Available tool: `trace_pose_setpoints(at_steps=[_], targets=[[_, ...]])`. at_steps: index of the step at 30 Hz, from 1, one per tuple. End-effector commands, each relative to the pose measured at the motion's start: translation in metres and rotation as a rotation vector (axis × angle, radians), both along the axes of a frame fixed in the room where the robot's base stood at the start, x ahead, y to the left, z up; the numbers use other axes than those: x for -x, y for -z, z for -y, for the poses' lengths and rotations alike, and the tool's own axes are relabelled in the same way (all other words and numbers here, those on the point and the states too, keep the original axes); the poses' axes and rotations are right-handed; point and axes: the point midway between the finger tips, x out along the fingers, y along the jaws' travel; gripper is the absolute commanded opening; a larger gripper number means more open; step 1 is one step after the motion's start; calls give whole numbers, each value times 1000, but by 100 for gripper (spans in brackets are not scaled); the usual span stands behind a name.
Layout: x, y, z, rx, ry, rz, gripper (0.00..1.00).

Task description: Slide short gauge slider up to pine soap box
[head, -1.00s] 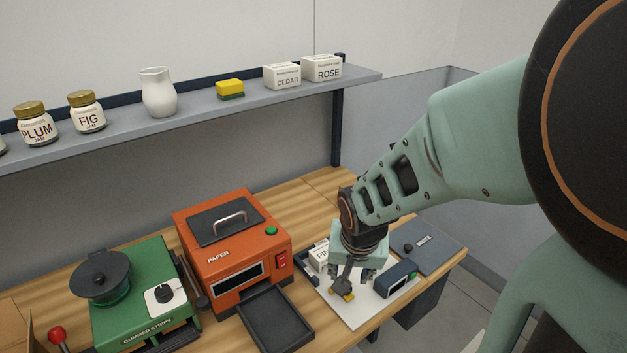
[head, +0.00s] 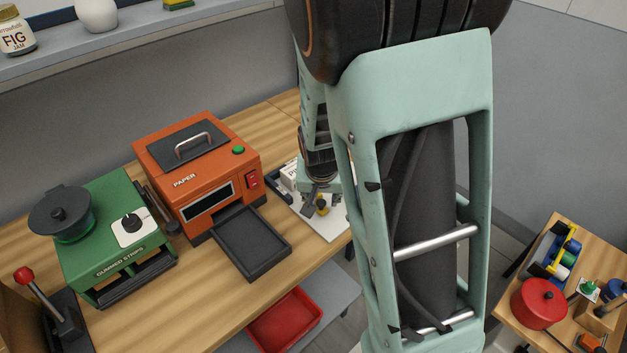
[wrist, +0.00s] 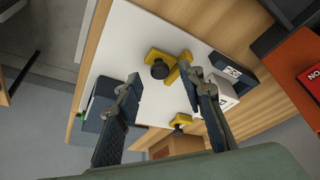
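The pine soap box, white with dark lettering partly hidden, stands on a white board (head: 333,226) in the head view (head: 290,175); the box also shows beside my right finger in the wrist view (wrist: 226,94). In the wrist view, a yellow slider with a black knob (wrist: 161,66) lies on the board between and beyond my fingertips. Another yellow piece with a dark knob (wrist: 182,121) lies nearer the board's edge. I cannot tell which is the short one. My gripper (wrist: 163,79) is open above the board, fingers apart, with no clear grip on anything.
A dark blue block (wrist: 236,68) stands beside the soap box. A dark box (wrist: 101,92) sits behind my left finger. The orange paper machine (head: 200,165) and its black tray (head: 250,242) are left of the board. A red pot (head: 538,303) stands on a side table.

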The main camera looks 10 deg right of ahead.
Motion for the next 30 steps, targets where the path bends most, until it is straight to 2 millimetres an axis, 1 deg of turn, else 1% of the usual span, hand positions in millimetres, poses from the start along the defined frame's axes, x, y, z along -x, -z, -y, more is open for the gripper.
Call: trace_pose_setpoints(at_steps=[1,6,15,17,25,30], targets=[[-2,5,1,0,1,-1,36],[-4,12,1,0,0,-1,36],[-5,13,1,-1,0,0,36],[-5,13,1,-1,-1,0,30],[-5,13,1,-1,-1,0,1],[-5,13,1,-1,-1,0,0]])
